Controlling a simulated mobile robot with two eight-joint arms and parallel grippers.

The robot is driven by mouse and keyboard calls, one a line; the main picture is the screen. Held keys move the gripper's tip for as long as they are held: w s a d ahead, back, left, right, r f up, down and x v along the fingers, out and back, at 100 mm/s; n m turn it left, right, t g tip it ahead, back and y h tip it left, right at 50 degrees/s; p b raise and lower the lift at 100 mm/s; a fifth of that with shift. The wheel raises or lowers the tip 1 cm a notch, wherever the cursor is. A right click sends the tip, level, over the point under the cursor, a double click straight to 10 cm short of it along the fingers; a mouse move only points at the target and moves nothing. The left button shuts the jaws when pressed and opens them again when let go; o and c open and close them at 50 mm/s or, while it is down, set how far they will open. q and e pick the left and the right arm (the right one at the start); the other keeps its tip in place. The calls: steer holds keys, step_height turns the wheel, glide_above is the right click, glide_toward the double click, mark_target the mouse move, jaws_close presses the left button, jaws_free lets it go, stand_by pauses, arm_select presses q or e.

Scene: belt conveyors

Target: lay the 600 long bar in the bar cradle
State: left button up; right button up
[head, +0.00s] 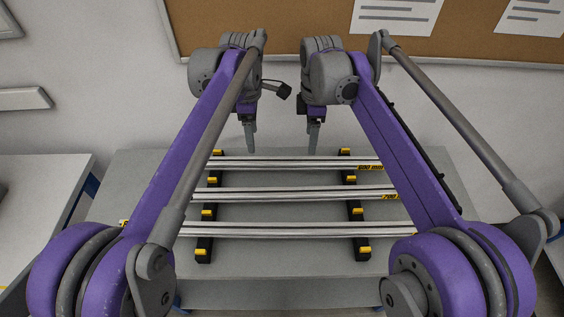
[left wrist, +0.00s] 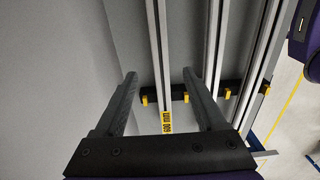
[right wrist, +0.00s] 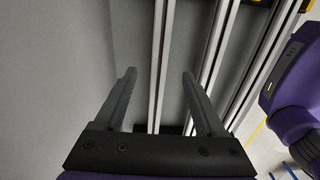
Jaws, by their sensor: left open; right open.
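The 600 bar is the furthest of the three silver bars (head: 285,163) in the head view, lying level across two black supports. Its yellow label reads 600 mm in the left wrist view (left wrist: 167,122). My left gripper (head: 250,148) is open and empty, pointing down near this bar. In the left wrist view the bar runs between the fingers. My right gripper (head: 313,145) is open too, further right along the same bar. In the right wrist view the bar (right wrist: 159,60) passes between its fingers. I cannot pick out a separate bar cradle.
Two more bars, the middle one (head: 290,194) and the nearest one (head: 300,230), lie parallel on the black supports (head: 204,246) with yellow stops. The grey table (head: 285,265) is bare in front. A white table (head: 40,190) stands left. The wall and corkboard are behind.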

mark_target(308, 160)
arm_select(q)
step_height(308, 160, down, 9)
steer(key=shift+f, duration=0.15)
arm_select(e)
step_height(308, 160, down, 9)
steer(key=shift+f, duration=0.2)
arm_select(q)
jaws_close()
arm_select(e)
jaws_close()
stand_by(0.8)
